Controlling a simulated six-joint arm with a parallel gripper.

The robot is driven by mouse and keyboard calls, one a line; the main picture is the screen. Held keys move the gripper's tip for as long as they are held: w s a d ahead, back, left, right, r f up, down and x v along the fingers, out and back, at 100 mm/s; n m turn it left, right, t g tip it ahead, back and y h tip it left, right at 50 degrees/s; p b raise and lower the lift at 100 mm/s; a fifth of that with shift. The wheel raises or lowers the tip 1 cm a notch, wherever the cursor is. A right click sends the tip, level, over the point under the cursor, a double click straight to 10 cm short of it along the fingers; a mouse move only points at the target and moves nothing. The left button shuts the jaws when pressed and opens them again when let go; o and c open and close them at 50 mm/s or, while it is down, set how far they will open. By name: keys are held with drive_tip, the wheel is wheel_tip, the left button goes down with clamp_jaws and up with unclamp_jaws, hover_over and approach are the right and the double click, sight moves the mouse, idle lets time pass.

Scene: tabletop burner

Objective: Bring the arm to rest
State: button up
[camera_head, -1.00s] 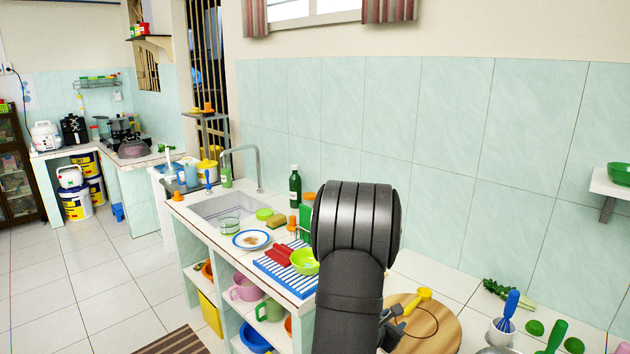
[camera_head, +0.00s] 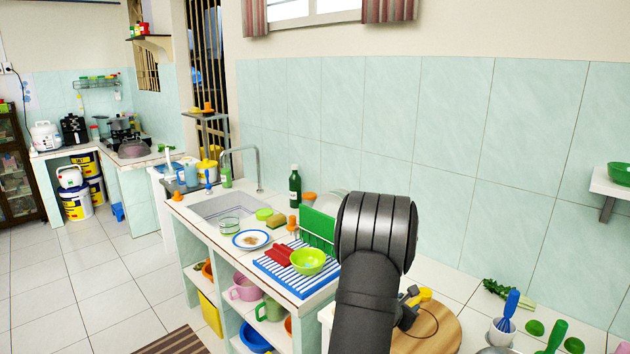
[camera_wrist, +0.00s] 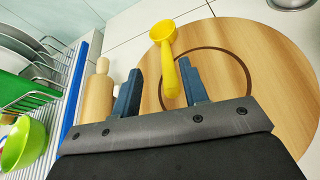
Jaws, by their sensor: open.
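My gripper (camera_wrist: 158,93) shows in the wrist view with its two dark blue fingers apart and nothing held between them. It is above a round wooden board (camera_wrist: 285,60) on the counter. A yellow ladle (camera_wrist: 168,60) lies on the board, and its handle reaches toward the gap between my fingers in the picture. In the head view my dark arm covers most of my gripper; only a small part shows beside the board (camera_head: 440,338) and the yellow ladle (camera_head: 425,294).
A wooden rolling pin (camera_wrist: 97,95) lies left of my fingers. A blue-striped rack (camera_head: 290,275) with a green bowl (camera_head: 308,261) stands left of my arm. A cup with a blue whisk (camera_head: 508,312) stands at the right. A green bottle (camera_head: 295,187) stands near the sink (camera_head: 220,208).

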drive_tip(key=s+d+r, duration=0.7)
drive_tip(key=s, duration=0.2)
drive_tip(key=w+a+n+t+y, duration=0.1)
drive_tip(key=w+a+n+y, duration=0.1)
drive_tip(key=a, duration=1.3)
drive_tip(key=w+a+n+t+y, duration=0.1)
drive_tip(key=w+a+n+y, duration=0.1)
drive_tip(key=a, duration=1.4)
drive_tip(key=shift+w+f+n+t+y, duration=0.3)
drive_tip(key=shift+w+f+n, duration=0.2)
drive_tip(key=shift+n, duration=0.3)
drive_tip(key=d+r+m+g+h, duration=0.1)
drive_tip(key=d+m+h, duration=0.1)
drive_tip(key=d, duration=1.4)
drive_tip(key=shift+d+m, duration=0.3)
drive_tip(key=shift+m, duration=0.2)
